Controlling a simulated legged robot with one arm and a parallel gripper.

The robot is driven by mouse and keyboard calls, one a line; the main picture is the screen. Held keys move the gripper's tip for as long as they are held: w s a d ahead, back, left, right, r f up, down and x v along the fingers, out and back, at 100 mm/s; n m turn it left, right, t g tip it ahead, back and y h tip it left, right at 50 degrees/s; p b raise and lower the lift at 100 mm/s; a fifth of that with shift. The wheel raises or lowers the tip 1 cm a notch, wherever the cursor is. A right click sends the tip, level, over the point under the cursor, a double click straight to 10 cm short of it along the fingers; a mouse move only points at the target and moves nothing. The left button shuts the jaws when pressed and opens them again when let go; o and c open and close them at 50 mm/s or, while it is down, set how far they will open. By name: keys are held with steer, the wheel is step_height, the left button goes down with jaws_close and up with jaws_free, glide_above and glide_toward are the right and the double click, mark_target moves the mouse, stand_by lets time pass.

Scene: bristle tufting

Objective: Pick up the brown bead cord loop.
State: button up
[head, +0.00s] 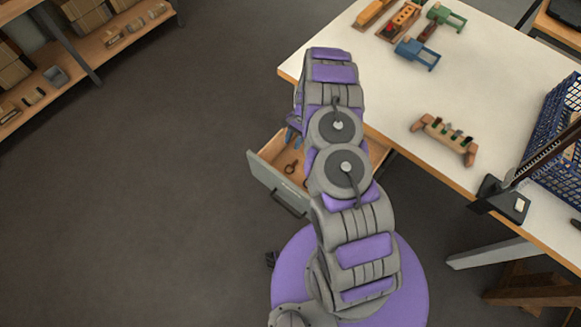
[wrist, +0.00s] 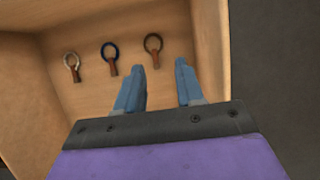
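The brown bead cord loop (wrist: 153,43) lies in the open wooden drawer, with a reddish-brown tab hanging from its ring. It is the rightmost of three loops in the wrist view. My gripper (wrist: 160,66) is open and empty, its two blue fingers pointing into the drawer. The loop shows just beyond the fingertips, between their lines, nearer the left finger and apart from both. In the head view my arm covers much of the drawer, and only part of a blue finger shows. One dark loop (head: 291,168) shows there; I cannot tell which.
A dark blue loop (wrist: 109,50) and a pale beige loop (wrist: 72,60) lie left of the brown one. Drawer walls (wrist: 210,40) stand close on the right. The drawer front (head: 275,185) sticks out below the white worktable (head: 480,60). Open floor lies left.

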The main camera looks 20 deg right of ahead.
steer(key=b, duration=0.2)
glide_toward(286, 167)
steer(key=shift+s+a+f, duration=0.5)
steer(key=shift+a+f, duration=0.05)
steer(key=shift+f, duration=0.2)
steer(key=shift+a+f, duration=0.25)
steer(key=shift+a, duration=0.05)
step_height(286, 167, down, 4)
steer(key=shift+s+f+b, duration=0.1)
steer(key=shift+f+b, duration=0.05)
steer(key=shift+b, duration=0.45)
steer(key=shift+s+a+f, duration=0.15)
steer(key=shift+a+f, duration=0.05)
steer(key=shift+f, duration=0.1)
steer(key=shift+a, duration=0.1)
steer(key=shift+a, duration=0.15)
steer(key=c, duration=0.3)
jaws_close()
